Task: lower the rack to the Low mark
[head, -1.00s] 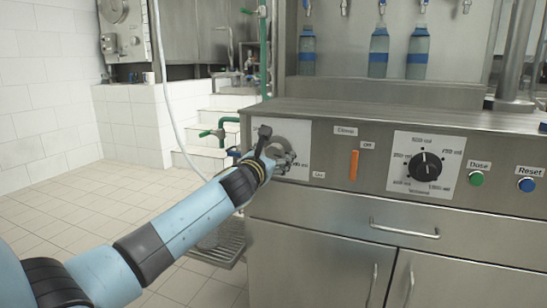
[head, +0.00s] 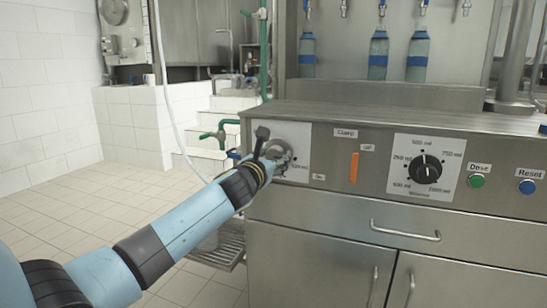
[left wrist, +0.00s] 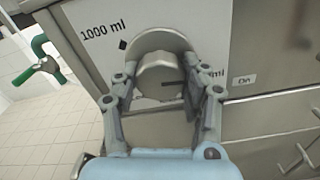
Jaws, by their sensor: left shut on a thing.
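My left gripper (head: 277,156) is at a dial on the left white plate (head: 300,136) of the steel front panel. In the left wrist view, the gripper (left wrist: 160,104) has its fingers on either side of a round grey knob (left wrist: 158,72) and is shut on it. A dark line on the knob points right. The plate reads "1000 ml" at upper left, and a partly hidden "ml" label is at right. I cannot make out a Low mark or tell which part is the rack. My right gripper is not in view.
Right of the dial are an orange clamp switch (head: 354,167), a black volume dial (head: 425,168), a green Dose button (head: 476,181) and a blue Reset button (head: 526,186). Blue-banded bottles (head: 378,58) stand behind. A metal grille (head: 229,245) sits below my arm. Floor at left is clear.

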